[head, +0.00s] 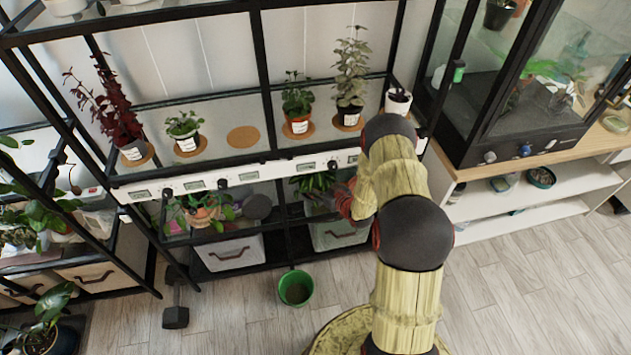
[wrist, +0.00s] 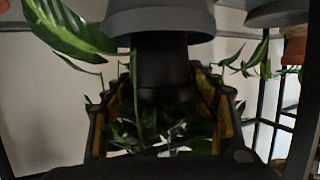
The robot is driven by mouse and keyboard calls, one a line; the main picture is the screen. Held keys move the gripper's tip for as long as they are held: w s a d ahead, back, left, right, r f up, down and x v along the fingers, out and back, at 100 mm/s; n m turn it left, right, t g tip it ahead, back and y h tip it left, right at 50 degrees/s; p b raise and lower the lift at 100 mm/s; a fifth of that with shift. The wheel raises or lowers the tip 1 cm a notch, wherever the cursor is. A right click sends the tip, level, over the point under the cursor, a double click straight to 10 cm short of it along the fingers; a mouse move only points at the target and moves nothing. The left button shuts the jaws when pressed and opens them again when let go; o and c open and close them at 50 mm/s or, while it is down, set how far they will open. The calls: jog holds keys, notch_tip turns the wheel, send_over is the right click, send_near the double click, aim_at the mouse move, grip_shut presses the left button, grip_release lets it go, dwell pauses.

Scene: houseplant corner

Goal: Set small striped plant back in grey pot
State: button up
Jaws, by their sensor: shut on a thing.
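My gripper (wrist: 165,105) is shut on the small plant's black inner pot (wrist: 160,65), between yellow-lined fingers. The wrist picture seems upside down. The grey pot (wrist: 150,18) fills its top, with the black pot meeting its rim. I cannot tell how deep the black pot sits. Dark green leaves (wrist: 150,135) show between the fingers, and a large pale-striped leaf (wrist: 68,28) is at the upper left. In the head view, green leaves (head: 314,183) show on the lower shelf beside my arm. My gripper's tips are mostly hidden there.
A second grey vessel (wrist: 278,13) and a terracotta pot (head: 204,215) with a plant stand nearby on the lower shelf. Black rack posts and the light-fitted upper shelf (head: 240,178) hem in the space. A green bucket (head: 296,288) is on the floor.

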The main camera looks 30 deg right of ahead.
jog(key=shift+f, duration=0.35)
jog(key=o, duration=1.3)
jog(key=shift+c, duration=0.2)
jog(key=shift+r, duration=0.1)
jog(key=shift+r, duration=0.25)
jog(key=p+v, duration=0.4)
jog(key=v, duration=0.8)
jog(key=shift+r, duration=0.35)
jog(key=shift+f, duration=0.1)
